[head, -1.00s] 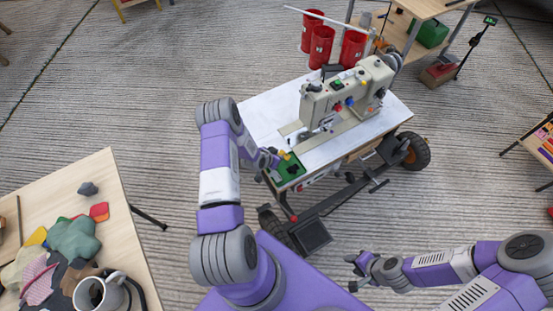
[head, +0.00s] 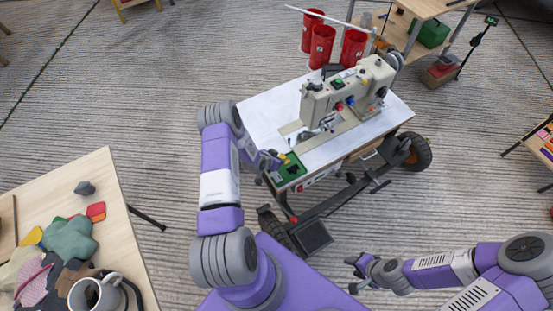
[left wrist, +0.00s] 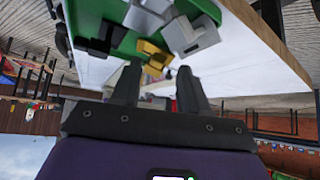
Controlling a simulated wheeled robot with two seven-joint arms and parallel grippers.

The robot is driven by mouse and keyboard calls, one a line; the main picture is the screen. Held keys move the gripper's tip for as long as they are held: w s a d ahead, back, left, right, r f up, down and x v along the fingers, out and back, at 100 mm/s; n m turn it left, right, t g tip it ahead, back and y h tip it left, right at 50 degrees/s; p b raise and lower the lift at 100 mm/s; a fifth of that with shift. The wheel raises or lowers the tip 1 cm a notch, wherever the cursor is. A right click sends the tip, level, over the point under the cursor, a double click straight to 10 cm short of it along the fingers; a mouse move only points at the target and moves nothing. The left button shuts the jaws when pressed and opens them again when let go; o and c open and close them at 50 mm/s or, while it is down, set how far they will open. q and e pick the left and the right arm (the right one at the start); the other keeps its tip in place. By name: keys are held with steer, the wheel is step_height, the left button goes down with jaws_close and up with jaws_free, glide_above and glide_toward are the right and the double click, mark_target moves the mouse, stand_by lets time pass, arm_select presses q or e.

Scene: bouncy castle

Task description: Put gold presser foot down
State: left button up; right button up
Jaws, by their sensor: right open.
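The gold presser foot (left wrist: 153,54) rests on the green tray (left wrist: 105,14) in the left wrist view, just beyond my fingertips. In the head view the green tray (head: 291,173) sits at the near left corner of the sewing table, with a small yellow-gold spot (head: 285,159) at its edge. My left gripper (left wrist: 159,76) has its two dark fingers apart, with a clear gap between them. In the head view my left gripper (head: 272,162) is beside the tray and partly hidden by its wrist. My right gripper (head: 357,271) is open and empty, low over the floor.
Grey metal presser feet (left wrist: 188,33) lie beside the gold one. A sewing machine (head: 345,92) stands on the white-topped table (head: 265,112). A wooden table (head: 120,228) with fabric pieces and a mug (head: 95,294) is at the left. Red canisters (head: 322,46) stand behind.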

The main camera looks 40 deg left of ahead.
steer(key=shift+r, duration=0.1)
